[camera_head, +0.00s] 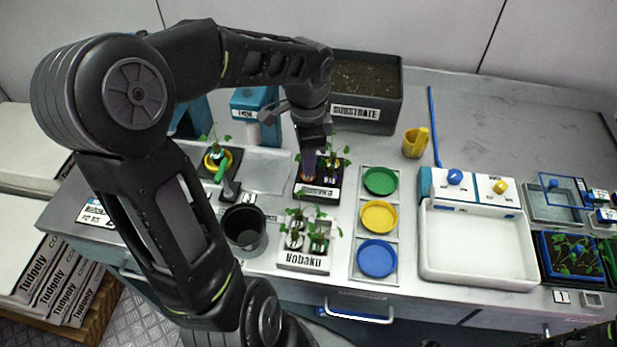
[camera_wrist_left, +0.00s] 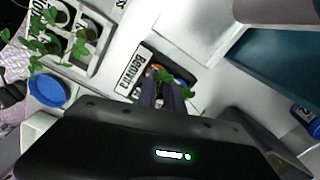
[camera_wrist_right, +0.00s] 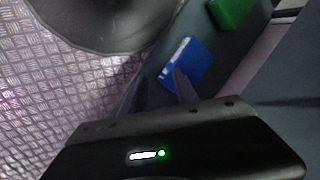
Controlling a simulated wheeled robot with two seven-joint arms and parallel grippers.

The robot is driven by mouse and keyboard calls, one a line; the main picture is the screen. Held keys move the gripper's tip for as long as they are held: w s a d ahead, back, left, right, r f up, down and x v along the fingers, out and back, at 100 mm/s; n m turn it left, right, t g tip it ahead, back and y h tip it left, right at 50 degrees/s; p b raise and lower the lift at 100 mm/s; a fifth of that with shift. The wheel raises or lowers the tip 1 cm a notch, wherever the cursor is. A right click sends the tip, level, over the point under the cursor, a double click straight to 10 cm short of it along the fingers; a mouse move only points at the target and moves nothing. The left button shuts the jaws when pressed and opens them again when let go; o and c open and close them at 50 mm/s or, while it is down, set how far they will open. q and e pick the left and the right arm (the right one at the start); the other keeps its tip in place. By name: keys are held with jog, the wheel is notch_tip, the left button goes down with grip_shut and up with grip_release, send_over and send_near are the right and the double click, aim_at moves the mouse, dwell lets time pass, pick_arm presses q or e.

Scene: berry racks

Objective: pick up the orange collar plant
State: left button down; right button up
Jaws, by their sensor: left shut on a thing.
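The orange collar plant (camera_wrist_left: 183,81) shows as green leaves and a bit of orange in the dark tray labelled BROWITA (camera_wrist_left: 131,67). That dark tray also shows in the head view (camera_head: 318,192), with leaves above it. My left gripper (camera_head: 309,165) reaches down into this tray from above. In the left wrist view its fingers (camera_wrist_left: 165,97) are shut on the plant, which they partly hide. The collar is mostly covered, and I cannot tell whether the pot is lifted. My right gripper (camera_wrist_right: 162,92) is empty, its fingers apart, above the floor and bench edge.
A white tray labelled Robako (camera_head: 303,262) with several plants stands in front. Green (camera_head: 380,181), yellow (camera_head: 379,217) and blue (camera_head: 376,258) dishes stand to the right. A substrate box (camera_head: 392,117) stands behind, and a black pot (camera_head: 244,228) to the left.

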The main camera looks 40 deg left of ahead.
pick_arm(q)
jog(key=shift+r, duration=0.15)
notch_tip(320, 180, up, 10)
jog(key=shift+b, duration=0.3)
dwell(0.4)
dwell(0.5)
